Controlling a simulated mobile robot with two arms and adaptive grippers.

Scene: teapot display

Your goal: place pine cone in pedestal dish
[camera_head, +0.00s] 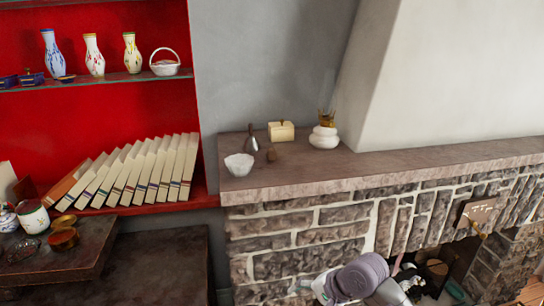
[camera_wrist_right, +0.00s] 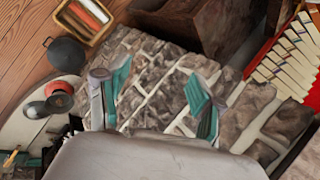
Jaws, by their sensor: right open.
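A small brown object that looks like the pine cone (camera_head: 271,154) sits on the stone mantel (camera_head: 375,165). A white scalloped bowl, seemingly the pedestal dish (camera_head: 238,165), stands to its left near the mantel's left end. Its inside looks empty, and its base is hard to make out. My right gripper shows in the wrist view (camera_wrist_right: 157,95), open and empty, with its two teal-padded fingers apart in front of the stonework. In the head view my right arm is low, below the mantel, away from both objects. My left gripper is not in view.
A dark slim object (camera_head: 252,140), a cream box (camera_head: 281,131) and a white jar with a gold top (camera_head: 324,135) stand close around the cone. The mantel's right part is clear. Shelves with books (camera_head: 140,172) and vases stand left.

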